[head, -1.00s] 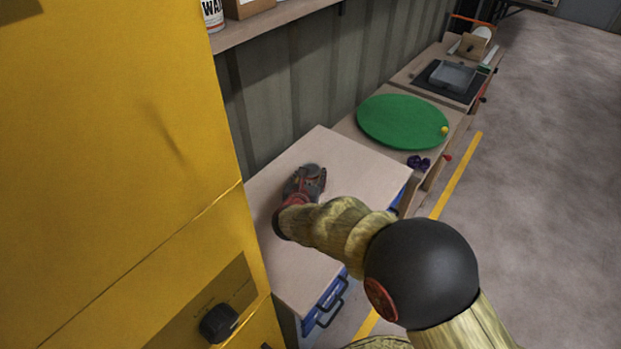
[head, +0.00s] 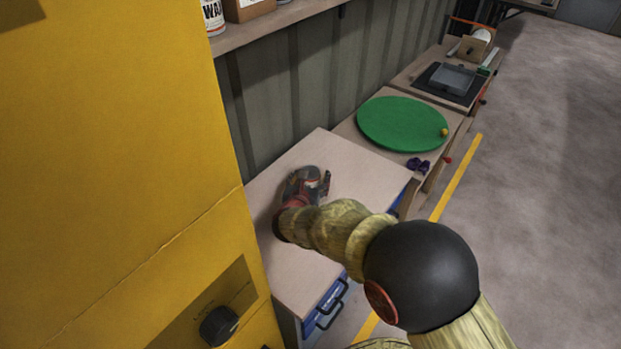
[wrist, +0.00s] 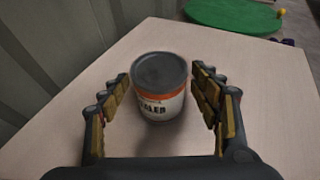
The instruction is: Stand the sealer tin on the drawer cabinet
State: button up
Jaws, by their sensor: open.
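The sealer tin (wrist: 159,88) stands upright on the drawer cabinet's pale top, with a dark grey lid, an orange band and a white label with partly readable lettering. In the wrist view it is between the spread fingers of my gripper (wrist: 162,110), with a gap on each side.
A tall yellow cabinet (head: 120,150) stands close on the left. A shelf (head: 270,22) with tins and a box runs along the wall. The floor at right is clear.

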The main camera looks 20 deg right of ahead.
jog(key=p+v, duration=0.4)
jog(key=v, duration=0.7)
jog(key=shift+s+a+r, duration=0.2)
jog(key=shift+a, duration=0.05)
jog(key=s+a+r+n+y, duration=0.1)
jog(key=a+r+n+y, duration=0.3)
jog(key=r+n, duration=0.5)
jog(key=s+a+r+n+y, duration=0.1)
jog(key=a+r+n+y, duration=0.25)
jog(key=r+n, duration=0.6)
jog(key=s+d+n+g, duration=0.2)
jog(key=s+d+n, duration=0.2)
jog(key=s+n, duration=0.3)
jog(key=s+d+n+g+h, duration=0.1)
jog(key=s+d+n, duration=0.3)
jog(key=s+n, duration=0.4)
jog(key=s+d+n+g, duration=0.3)
jog(key=s+d+n, duration=0.1)
jog(key=s+n, duration=0.4)
jog(key=shift+s, duration=0.2)
jog(key=shift+h, duration=0.25)
